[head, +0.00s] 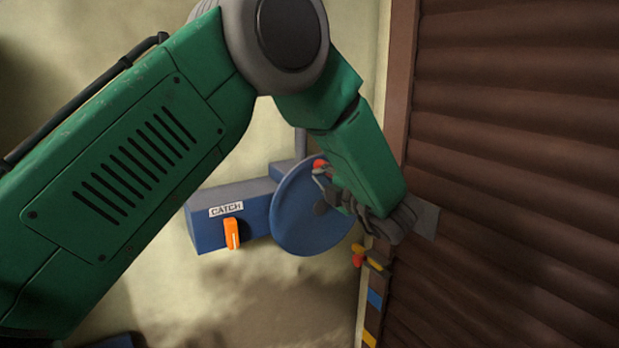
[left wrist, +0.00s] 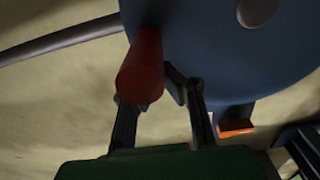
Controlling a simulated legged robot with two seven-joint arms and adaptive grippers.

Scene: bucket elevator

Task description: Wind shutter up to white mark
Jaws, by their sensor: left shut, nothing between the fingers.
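The brown slatted shutter (head: 520,150) fills the right side of the head view. A blue wheel (head: 298,215) with a red knob (head: 319,164) is on the wall left of it. In the left wrist view the red knob (left wrist: 141,68) stands out from the blue wheel (left wrist: 215,50). My left gripper (head: 324,178) is shut with nothing held, its fingertips close beside the knob; whether they touch it I cannot tell. I cannot make out a white mark. My right gripper is not in view.
A blue box (head: 200,213) labelled CATCH with an orange lever (head: 232,234) sits left of the wheel. A strip with blue (head: 375,298) and yellow markings runs along the shutter's edge. Bare wall lies below the box.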

